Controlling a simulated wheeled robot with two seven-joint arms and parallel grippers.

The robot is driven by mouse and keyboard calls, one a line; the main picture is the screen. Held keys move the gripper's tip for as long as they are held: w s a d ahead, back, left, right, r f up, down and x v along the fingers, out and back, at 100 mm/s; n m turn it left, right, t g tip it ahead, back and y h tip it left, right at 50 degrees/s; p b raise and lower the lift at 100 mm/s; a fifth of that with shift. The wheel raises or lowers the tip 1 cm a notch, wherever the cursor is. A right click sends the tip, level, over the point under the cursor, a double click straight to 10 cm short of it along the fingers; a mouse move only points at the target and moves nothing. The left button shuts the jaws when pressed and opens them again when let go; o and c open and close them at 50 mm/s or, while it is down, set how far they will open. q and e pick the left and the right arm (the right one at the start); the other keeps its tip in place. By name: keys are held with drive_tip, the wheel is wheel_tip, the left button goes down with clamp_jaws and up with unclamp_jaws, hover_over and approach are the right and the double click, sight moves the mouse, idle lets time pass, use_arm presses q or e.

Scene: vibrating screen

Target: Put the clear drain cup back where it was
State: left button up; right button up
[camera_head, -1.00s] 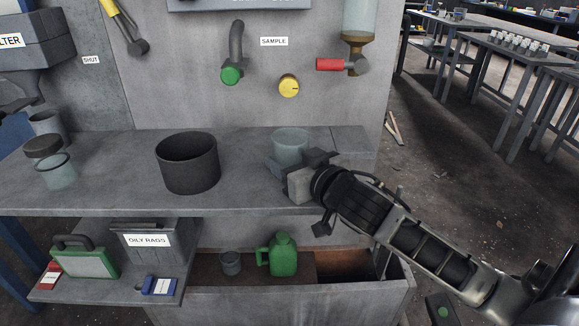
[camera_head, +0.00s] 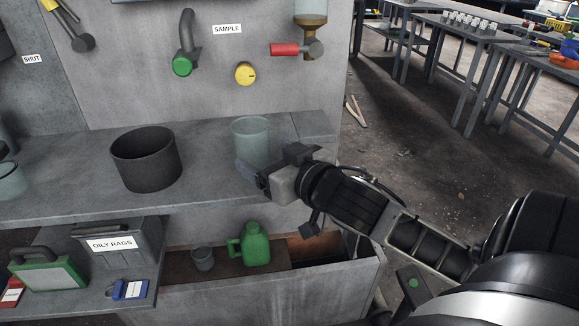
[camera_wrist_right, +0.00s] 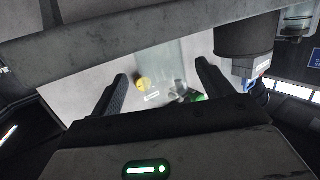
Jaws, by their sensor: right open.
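A clear, slightly tinted cup (camera_head: 252,141) stands upright on the grey shelf, to the right of the black pot (camera_head: 146,158). My right gripper (camera_head: 269,164) is open and empty just in front of this cup and to its right, fingers pointing towards it. In the right wrist view the open fingers (camera_wrist_right: 160,80) have the see-through cup (camera_wrist_right: 172,62) faintly visible between and beyond them. Whether a finger touches the cup cannot be told. A second clear cup (camera_head: 10,180) is cut off at the left edge. My left gripper is not in view.
Above the shelf are a green-tipped spout (camera_head: 183,64), a yellow knob (camera_head: 245,74) and a red-handled valve (camera_head: 285,49). Below, an open bin (camera_head: 250,295) holds a green can (camera_head: 255,245) and a small grey cup (camera_head: 203,258).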

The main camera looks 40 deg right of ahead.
use_arm(q)
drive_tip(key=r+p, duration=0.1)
drive_tip(key=p, duration=0.1)
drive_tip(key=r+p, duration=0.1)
drive_tip(key=p, duration=0.2)
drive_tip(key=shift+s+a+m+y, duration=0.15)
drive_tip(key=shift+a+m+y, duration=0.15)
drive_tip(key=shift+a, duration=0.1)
use_arm(e)
drive_tip(key=s+r, duration=0.1)
drive_tip(key=s, duration=0.5)
drive_tip(key=shift+s, duration=0.25)
drive_tip(key=shift+a, duration=0.1)
